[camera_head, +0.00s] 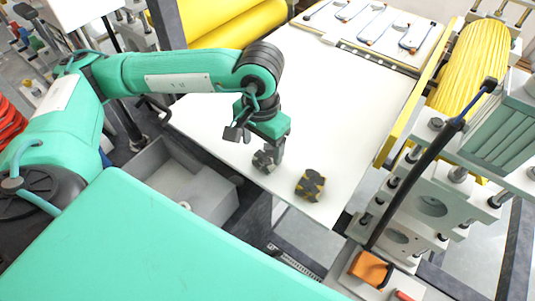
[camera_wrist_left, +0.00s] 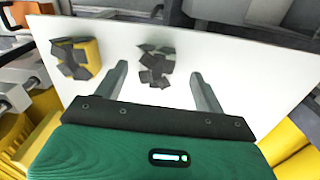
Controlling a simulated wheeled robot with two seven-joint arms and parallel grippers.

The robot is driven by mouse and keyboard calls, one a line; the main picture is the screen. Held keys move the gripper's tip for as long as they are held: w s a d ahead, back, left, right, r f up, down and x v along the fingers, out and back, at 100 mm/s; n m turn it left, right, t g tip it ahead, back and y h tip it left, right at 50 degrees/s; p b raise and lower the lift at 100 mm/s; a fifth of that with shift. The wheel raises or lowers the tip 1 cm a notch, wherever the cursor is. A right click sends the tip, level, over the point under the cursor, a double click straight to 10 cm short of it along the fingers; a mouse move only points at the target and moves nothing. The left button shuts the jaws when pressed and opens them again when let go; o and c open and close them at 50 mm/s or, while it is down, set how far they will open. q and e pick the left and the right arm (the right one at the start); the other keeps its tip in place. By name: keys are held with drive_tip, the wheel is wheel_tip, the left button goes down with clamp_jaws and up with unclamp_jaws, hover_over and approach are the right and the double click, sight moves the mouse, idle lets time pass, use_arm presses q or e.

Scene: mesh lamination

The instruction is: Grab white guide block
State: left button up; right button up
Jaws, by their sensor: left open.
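The white guide block (camera_head: 262,162) is small and pale, with dark patches over it. It lies near the front-left edge of the white board (camera_head: 330,95). My left gripper (camera_head: 273,154) is open and points down right at this block, partly covering it in the head view. In the left wrist view the block (camera_wrist_left: 155,66) shows between the two spread fingers (camera_wrist_left: 160,70), with a visible gap on each side. I cannot tell whether the fingertips reach down to its level. My right gripper is not in view.
A yellow block with dark patches (camera_head: 310,185) lies on the board to the right; it also shows in the left wrist view (camera_wrist_left: 76,58). Yellow rollers (camera_head: 470,68) and grey machine frames border the board. A grey bin (camera_head: 185,180) stands below its left edge.

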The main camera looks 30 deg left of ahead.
sight(265, 156)
use_arm(q)
drive_tip(key=shift+d+f+p, duration=0.1)
drive_tip(key=shift+f+p, duration=0.4)
drive_tip(key=shift+p, duration=0.1)
drive_tip(key=f, duration=0.1)
drive_tip(key=f+p, duration=0.1)
drive_tip(key=f, duration=0.1)
drive_tip(key=shift+w+f+p, duration=0.15)
drive_tip(key=shift+w+p, duration=0.15)
drive_tip(key=shift+p, duration=0.1)
drive_tip(key=shift+f, duration=0.5)
drive_tip(key=c, duration=1.1)
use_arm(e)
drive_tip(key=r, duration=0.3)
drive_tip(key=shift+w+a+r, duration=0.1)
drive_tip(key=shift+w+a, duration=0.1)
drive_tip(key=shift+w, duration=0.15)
